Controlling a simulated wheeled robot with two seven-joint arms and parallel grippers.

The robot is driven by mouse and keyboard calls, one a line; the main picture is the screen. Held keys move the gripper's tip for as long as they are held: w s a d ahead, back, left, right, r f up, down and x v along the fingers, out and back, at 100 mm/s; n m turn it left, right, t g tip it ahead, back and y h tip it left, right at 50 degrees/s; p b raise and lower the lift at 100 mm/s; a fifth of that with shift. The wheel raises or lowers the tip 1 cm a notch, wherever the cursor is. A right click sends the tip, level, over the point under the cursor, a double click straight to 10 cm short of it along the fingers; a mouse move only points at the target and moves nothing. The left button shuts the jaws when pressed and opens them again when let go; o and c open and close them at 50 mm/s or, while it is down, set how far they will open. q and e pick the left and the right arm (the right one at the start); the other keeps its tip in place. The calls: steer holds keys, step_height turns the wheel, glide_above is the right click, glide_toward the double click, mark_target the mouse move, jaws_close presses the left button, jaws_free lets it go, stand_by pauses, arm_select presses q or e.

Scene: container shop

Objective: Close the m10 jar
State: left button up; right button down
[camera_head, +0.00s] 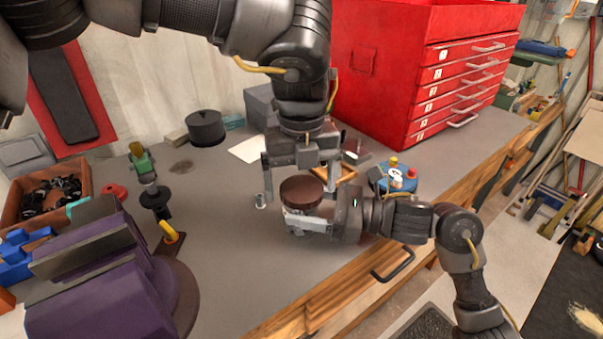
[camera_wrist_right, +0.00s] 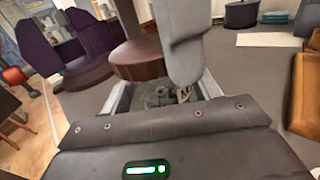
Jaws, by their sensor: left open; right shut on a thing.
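The m10 jar (camera_head: 300,209) stands at the front of the grey workbench, its body mostly hidden behind my right gripper. A round brown lid (camera_head: 301,188) is at its top; it also shows in the right wrist view (camera_wrist_right: 138,60). I cannot tell whether the lid is seated or just above the rim. My right gripper (camera_head: 305,224) is shut on the jar body from the right side. My left gripper (camera_head: 300,184) points down from above and is open, with one finger on each side of the lid. A grey finger of it covers part of the right wrist view.
A red drawer cabinet (camera_head: 385,75) stands behind on the right. A purple vise (camera_head: 100,270) fills the front left, near a bin of dark parts (camera_head: 45,200). A blue round container (camera_head: 397,178) is right of the jar. Bare bench lies left of the jar.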

arm_select(q)
steer(key=c, duration=1)
steer(key=o, duration=1.2)
steer(key=shift+c, duration=0.2)
steer(key=shift+r, duration=0.15)
step_height(320, 180, up, 12)
arm_select(e)
steer(key=shift+c, duration=1.4)
jaws_free()
